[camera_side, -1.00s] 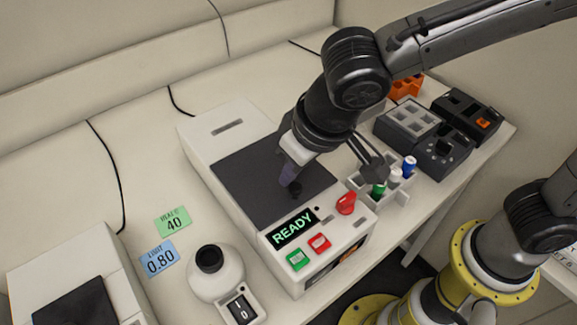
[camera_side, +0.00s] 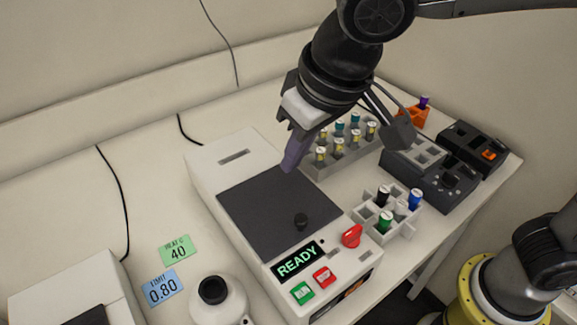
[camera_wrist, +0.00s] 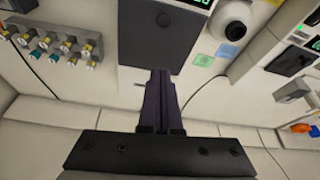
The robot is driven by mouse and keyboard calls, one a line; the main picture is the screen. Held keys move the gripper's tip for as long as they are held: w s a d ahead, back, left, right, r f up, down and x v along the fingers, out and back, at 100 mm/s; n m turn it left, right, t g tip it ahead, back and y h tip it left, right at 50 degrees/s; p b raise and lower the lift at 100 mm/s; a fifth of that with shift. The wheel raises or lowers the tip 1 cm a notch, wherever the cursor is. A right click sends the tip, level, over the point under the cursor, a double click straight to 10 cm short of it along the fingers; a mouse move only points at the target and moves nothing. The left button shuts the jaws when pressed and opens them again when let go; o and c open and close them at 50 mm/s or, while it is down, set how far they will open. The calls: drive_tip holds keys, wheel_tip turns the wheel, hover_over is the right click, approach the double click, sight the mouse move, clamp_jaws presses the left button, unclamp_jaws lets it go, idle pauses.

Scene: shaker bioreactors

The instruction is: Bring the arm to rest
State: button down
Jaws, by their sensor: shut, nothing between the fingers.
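My gripper (camera_side: 291,158) is shut and empty, its dark purplish fingers pressed together. It hangs above the back right part of the white machine's dark lid (camera_side: 275,210) in the side view. In the wrist view the closed fingers (camera_wrist: 160,78) point toward the edge of that lid (camera_wrist: 158,38), with a gap that I cannot judge exactly. The lid is down and bears a small black knob (camera_side: 301,221). The machine's display (camera_side: 297,261) reads READY.
A rack of capped vials (camera_side: 345,145) stands right of my gripper. A white rack (camera_side: 398,228) holds several coloured vials. Dark block devices (camera_side: 440,175) and an orange holder (camera_side: 413,115) stand further right. A white round device (camera_side: 215,300) stands at the front left.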

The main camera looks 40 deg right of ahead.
drive_tip(key=s+d+r+m+t, duration=0.1)
drive_tip(key=d+r+m, duration=0.1)
drive_tip(key=d, duration=0.8)
drive_tip(key=s+d+r+m, duration=0.1)
drive_tip(key=d+r+m, duration=0.2)
drive_tip(key=d, duration=0.7)
drive_tip(key=s+d+f+n, duration=0.3)
drive_tip(key=s+d+f, duration=0.4)
drive_tip(key=s+f, duration=0.3)
drive_tip(key=shift+s+d+f+t+h, duration=0.15)
drive_tip(key=shift+s+f+t+h, duration=0.2)
drive_tip(key=shift+s, duration=0.45)
drive_tip(key=c, duration=1.6)
unclamp_jaws()
